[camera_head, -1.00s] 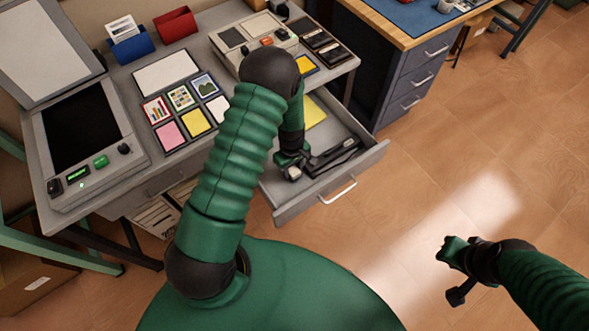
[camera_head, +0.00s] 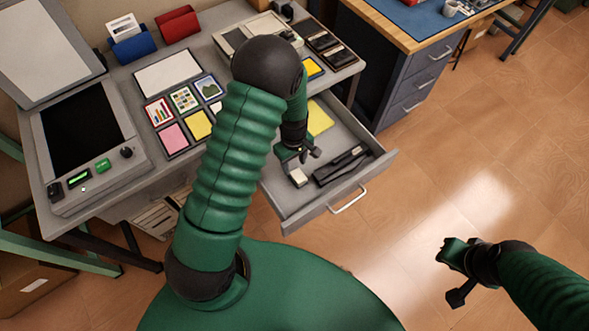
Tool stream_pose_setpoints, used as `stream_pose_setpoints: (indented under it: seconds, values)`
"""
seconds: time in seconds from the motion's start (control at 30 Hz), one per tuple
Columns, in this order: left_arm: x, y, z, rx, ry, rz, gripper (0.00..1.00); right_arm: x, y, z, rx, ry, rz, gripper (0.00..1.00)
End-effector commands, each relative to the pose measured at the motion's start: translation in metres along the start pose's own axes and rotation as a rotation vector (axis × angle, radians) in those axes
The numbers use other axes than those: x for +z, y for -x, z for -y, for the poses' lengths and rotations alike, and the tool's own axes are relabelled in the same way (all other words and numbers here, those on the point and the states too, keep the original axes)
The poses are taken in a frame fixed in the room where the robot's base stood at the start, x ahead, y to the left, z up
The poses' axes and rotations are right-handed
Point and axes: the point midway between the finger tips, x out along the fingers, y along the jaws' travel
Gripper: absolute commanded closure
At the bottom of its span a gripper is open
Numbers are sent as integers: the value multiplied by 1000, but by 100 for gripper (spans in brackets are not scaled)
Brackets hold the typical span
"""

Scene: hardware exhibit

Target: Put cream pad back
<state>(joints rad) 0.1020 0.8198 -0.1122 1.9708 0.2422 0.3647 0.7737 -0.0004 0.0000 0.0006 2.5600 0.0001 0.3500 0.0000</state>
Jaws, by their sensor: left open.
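A small cream block (camera_head: 298,177), which looks like the cream pad, lies in the open drawer (camera_head: 345,197), near its left side. A black stapler-like tool (camera_head: 341,165) lies to its right. My left gripper (camera_head: 299,153) is open and empty, just above and behind the cream block in the picture. They look apart, though the exact height gap is hard to judge. My left arm hides part of the desk and the drawer's left side.
A yellow pad (camera_head: 319,117) lies at the back of the drawer. The desk (camera_head: 215,62) holds a scanner (camera_head: 85,130), several framed cards and a grey device (camera_head: 245,35). A blue-topped workbench (camera_head: 415,15) stands behind right. The floor at right is clear.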

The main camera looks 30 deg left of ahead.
Motion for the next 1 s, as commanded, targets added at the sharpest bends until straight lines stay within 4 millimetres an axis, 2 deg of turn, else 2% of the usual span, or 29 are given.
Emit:
stream_pose_setpoints:
  seconds: [0.03, 0.1, 0.27, 0.37, 0.47, 0.5, 0.63, 0.7, 0.8, 1.0]
  values:
    - [1, 15, -2, 4, -2, -4, 52, 0, 2, 0, 0, -1, 0, 80]
    - [2, 31, -2, 3, -2, -4, 52, -1, 3, 0, 0, -1, 0, 80]
    - [2, 52, -1, 0, -4, -1, 52, -1, 4, 0, 0, -1, 0, 80]
    - [9, 69, 0, 18, -83, -6, 52, -1, 4, 0, 0, -1, 0, 80]
    - [35, 106, 7, 67, -344, -34, 52, -1, 4, 0, 0, -1, 0, 80]
    - [48, 122, 14, 87, -483, -55, 52, -1, 4, 0, 0, -1, 0, 80]
    - [87, 159, 39, 129, -907, -142, 52, -1, 4, 0, 0, -1, 0, 80]
    - [99, 168, 50, 134, -1063, -180, 52, -1, 4, 0, 0, -1, 0, 80]
    - [107, 173, 57, 134, -1171, -206, 52, -1, 4, 0, 0, -1, 0, 80]
    - [107, 173, 57, 133, -1180, -207, 52, -1, 4, 0, 0, -1, 0, 80]
